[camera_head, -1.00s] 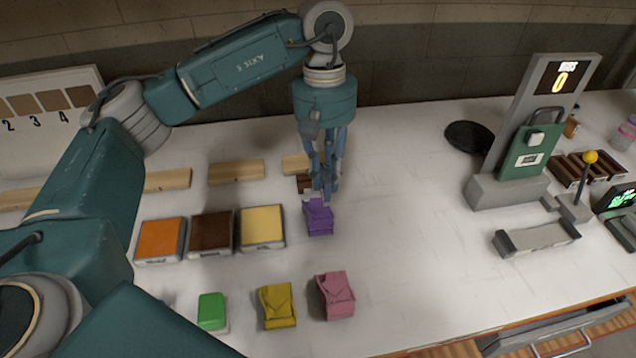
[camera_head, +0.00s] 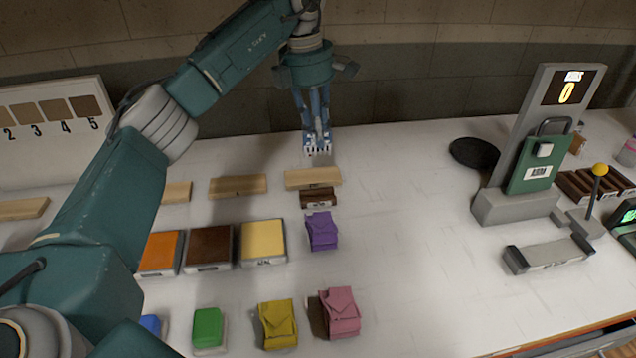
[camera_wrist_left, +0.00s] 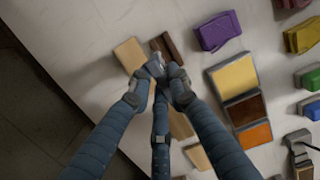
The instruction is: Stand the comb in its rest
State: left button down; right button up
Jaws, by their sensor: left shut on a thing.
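My left gripper (camera_head: 318,146) is shut on a small grey piece, which looks like the comb (camera_head: 319,158). It is held above the table's back part, behind a pale wooden board. The comb also shows between the fingertips in the left wrist view (camera_wrist_left: 155,66), partly hidden by them. A small dark brown block with a label (camera_head: 319,197), perhaps the rest, sits just in front of the pale board (camera_head: 313,178). It also shows in the left wrist view (camera_wrist_left: 167,46), beside the fingertips. The comb looks apart from it. My right gripper is not in view.
A purple packet (camera_head: 322,231) lies in front of the dark block. Yellow (camera_head: 278,324) and pink (camera_head: 340,312) packets lie nearer. Orange, brown and cream trays (camera_head: 262,242) stand to the left. A grey stand (camera_head: 515,205) is at right. The table between is clear.

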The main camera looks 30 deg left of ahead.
aim_at(316, 154)
pick_arm(q)
notch_tip(316, 154, down, 8)
jog(key=shift+s+p, duration=0.1)
jog(key=shift+p, duration=0.45)
notch_tip(316, 154, down, 2)
notch_tip(316, 154, down, 3)
jog(key=shift+f+p, duration=0.15)
jog(key=shift+p, duration=0.35)
jog(key=shift+f, duration=0.1)
jog(key=shift+f, duration=0.1)
jog(key=c, duration=1.6)
grip_release()
jog(key=shift+c, duration=0.2)
